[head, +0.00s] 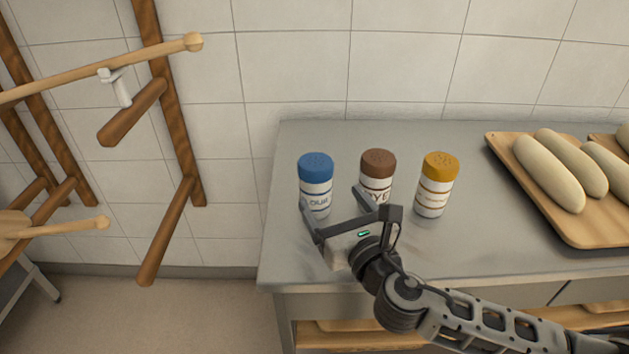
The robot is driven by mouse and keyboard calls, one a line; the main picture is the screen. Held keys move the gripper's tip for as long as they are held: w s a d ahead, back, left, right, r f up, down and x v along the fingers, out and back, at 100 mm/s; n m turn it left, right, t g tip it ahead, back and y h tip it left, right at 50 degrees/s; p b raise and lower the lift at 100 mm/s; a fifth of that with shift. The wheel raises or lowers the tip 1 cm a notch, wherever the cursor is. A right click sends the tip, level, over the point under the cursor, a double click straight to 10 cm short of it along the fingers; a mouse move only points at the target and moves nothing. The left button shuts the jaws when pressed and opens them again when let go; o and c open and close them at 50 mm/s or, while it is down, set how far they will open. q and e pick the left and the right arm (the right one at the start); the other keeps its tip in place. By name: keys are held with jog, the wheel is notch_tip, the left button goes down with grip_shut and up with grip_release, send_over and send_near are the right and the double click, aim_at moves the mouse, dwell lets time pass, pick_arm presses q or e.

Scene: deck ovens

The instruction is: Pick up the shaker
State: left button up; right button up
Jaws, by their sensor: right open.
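Three shakers stand upright in a row on the steel counter: one with a blue lid (316,172), one with a brown lid (378,166) and one with a yellow lid (437,178). The brown-lidded label reads "RYE"; the blue-lidded label is partly covered and shows "OUR". My right gripper (330,196) is open and empty, in front of the blue and brown shakers. Its left finger overlaps the lower left of the blue shaker in the picture; its right finger overlaps the lower brown shaker. I cannot tell whether either finger touches. My left gripper is out of view.
The steel counter (475,245) is clear around the yellow shaker. A wooden board (577,232) with several pale dough loaves lies at right. Wooden racks with peels (170,150) stand against the tiled wall at left. The counter's left edge is close to the blue shaker.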

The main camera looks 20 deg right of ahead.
aim_at(312, 175)
jog(key=w, duration=0.3)
jog(key=w+a, duration=0.1)
jog(key=w, duration=0.5)
jog(key=shift+w+a+f, duration=0.15)
jog(key=shift+w+f, duration=0.1)
jog(key=shift+w, duration=0.1)
jog(key=c, duration=1.2)
